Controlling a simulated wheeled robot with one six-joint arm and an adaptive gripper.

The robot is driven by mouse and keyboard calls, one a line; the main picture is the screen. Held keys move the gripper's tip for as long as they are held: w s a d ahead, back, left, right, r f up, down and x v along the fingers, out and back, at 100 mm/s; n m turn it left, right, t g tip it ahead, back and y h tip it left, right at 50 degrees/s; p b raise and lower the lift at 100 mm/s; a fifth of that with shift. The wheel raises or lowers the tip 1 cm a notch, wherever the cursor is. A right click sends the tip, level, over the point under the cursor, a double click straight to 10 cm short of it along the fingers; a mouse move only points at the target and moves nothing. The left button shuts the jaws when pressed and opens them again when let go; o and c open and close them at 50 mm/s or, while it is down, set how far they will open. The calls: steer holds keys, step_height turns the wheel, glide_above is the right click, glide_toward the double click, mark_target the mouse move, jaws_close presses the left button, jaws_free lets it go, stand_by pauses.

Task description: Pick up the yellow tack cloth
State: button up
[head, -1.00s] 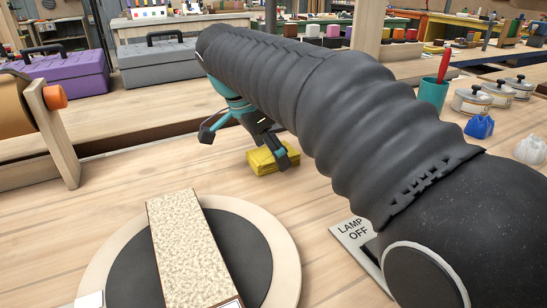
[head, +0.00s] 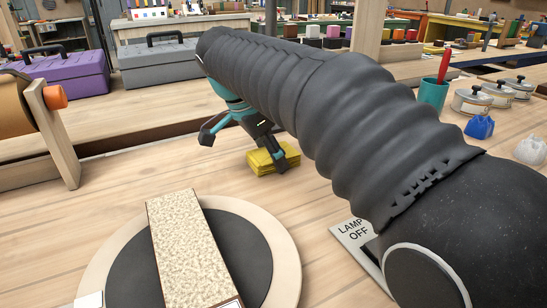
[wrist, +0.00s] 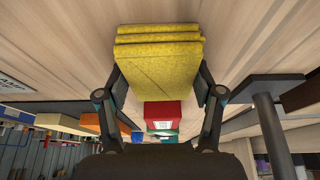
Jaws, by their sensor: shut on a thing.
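The yellow tack cloth (head: 262,162) is a folded, layered pad on the wooden bench in the head view, beyond the round turntable. In the wrist view the cloth (wrist: 158,62) sits between the two fingers, which touch its left and right sides. My gripper (head: 280,155) is shut on the cloth; in the wrist view my gripper (wrist: 160,80) has one finger on each side of it. The cloth looks to be at bench level; I cannot tell whether it is clear of the surface. Part of it is hidden behind a finger in the head view.
A round turntable (head: 285,262) with a speckled block (head: 186,245) stands in front. A "LAMP OFF" plate (head: 352,232), a teal cup (head: 432,94), lidded tins (head: 472,100) and a blue crumpled item (head: 480,127) lie right. Purple (head: 62,75) and grey (head: 158,66) toolboxes stand behind.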

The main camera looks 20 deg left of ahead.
steer(key=shift+r, duration=0.1)
step_height(320, 180, up, 4)
steer(key=shift+r+p, duration=0.15)
steer(key=shift+p, duration=0.15)
steer(key=w+d+r, duration=0.7)
steer(key=d, duration=0.2)
steer(key=shift+d, duration=0.2)
steer(key=o, duration=0.6)
steer(key=c, duration=0.5)
steer(key=shift+s, duration=0.1)
